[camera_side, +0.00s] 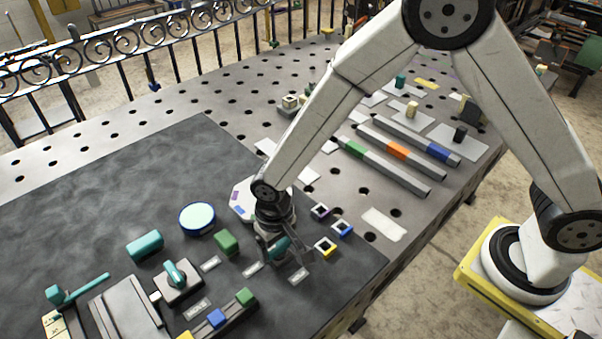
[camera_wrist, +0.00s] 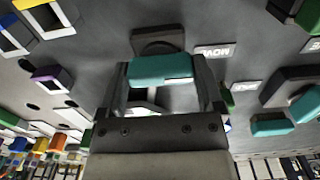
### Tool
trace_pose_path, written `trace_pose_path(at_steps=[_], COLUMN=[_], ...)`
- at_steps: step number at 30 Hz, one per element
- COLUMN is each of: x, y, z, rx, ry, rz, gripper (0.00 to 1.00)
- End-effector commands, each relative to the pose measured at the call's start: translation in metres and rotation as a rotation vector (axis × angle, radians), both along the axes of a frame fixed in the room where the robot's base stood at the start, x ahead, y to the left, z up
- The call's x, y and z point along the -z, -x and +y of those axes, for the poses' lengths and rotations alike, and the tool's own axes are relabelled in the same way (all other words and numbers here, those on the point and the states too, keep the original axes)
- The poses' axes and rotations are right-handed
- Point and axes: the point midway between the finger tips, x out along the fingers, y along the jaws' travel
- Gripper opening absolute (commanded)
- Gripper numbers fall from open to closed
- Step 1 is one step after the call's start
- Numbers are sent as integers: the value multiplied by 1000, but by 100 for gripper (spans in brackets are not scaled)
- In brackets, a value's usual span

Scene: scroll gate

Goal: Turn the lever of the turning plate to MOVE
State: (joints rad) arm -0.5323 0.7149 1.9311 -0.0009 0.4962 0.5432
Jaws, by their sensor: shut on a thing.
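The teal lever (camera_wrist: 162,68) sits between the two fingers of my gripper (camera_wrist: 163,84) in the wrist view, and the gripper is shut on it. A dark round part of the turning plate (camera_wrist: 157,36) shows just beyond the lever. A white label reading MOVE (camera_wrist: 214,50) lies beside the plate, to the right. In the side view my gripper (camera_side: 286,252) is low over the dark mat, with the teal lever (camera_side: 278,247) partly hidden by the fingers. Most of the turning plate is hidden there.
Small square sockets (camera_side: 326,246) stand close right of my gripper. A green block (camera_side: 226,242), a round pale-blue disc (camera_side: 197,217) and a second teal handle on a grey plate (camera_side: 176,275) are to the left. Long bars (camera_side: 395,150) lie farther back.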

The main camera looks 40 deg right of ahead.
Motion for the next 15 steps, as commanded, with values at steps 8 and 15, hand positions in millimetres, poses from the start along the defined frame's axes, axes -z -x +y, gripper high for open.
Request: trace_pose_path(at_steps=[8, 15], x=[-1, -1], y=[-1, -1], z=[0, 0], rx=[9, 8], ry=[-2, -2], rz=[-1, -1], gripper=[26, 100])
